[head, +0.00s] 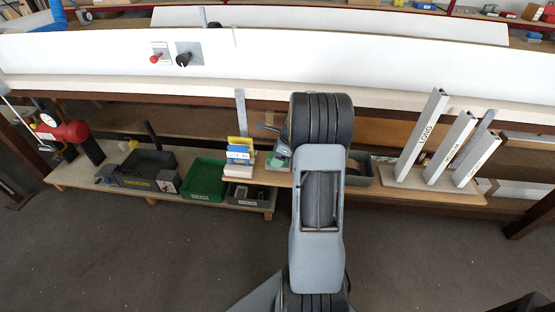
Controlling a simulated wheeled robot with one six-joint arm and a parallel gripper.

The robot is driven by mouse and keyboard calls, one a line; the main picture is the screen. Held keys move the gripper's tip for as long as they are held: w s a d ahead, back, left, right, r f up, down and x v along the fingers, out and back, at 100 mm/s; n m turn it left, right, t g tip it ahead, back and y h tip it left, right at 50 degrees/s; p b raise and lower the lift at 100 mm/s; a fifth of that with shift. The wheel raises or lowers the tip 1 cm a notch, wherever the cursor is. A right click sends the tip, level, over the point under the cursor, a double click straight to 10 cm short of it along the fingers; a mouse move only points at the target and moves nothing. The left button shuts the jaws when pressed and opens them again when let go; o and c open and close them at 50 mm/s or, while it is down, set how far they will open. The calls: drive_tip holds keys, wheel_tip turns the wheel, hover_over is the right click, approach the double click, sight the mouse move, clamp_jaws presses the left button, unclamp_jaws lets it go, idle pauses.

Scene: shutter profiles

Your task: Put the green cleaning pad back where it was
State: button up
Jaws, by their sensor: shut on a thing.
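My arm reaches forward over the middle of the low shelf, and its thick dark wrist hides much of what lies behind it. My gripper (282,150) shows only in part, just left of the wrist, pointing down. It is shut on the green cleaning pad (277,164), a small green patch at the left end of the raised wooden board. The fingertips are too small to make out. I cannot tell whether the pad touches the board.
Left of the pad stand a yellow, blue and white holder (240,157), a green bin (203,181) and a dark grey tool tray (148,168). A grey bin (358,172) is partly behind my arm. Upright white profiles (421,137) stand on the right. A long white panel (330,62) spans above.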

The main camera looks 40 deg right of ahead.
drive_tip(key=shift+f, duration=0.35)
drive_tip(key=shift+f, duration=0.1)
drive_tip(key=o, duration=0.8)
drive_tip(key=shift+o, duration=0.2)
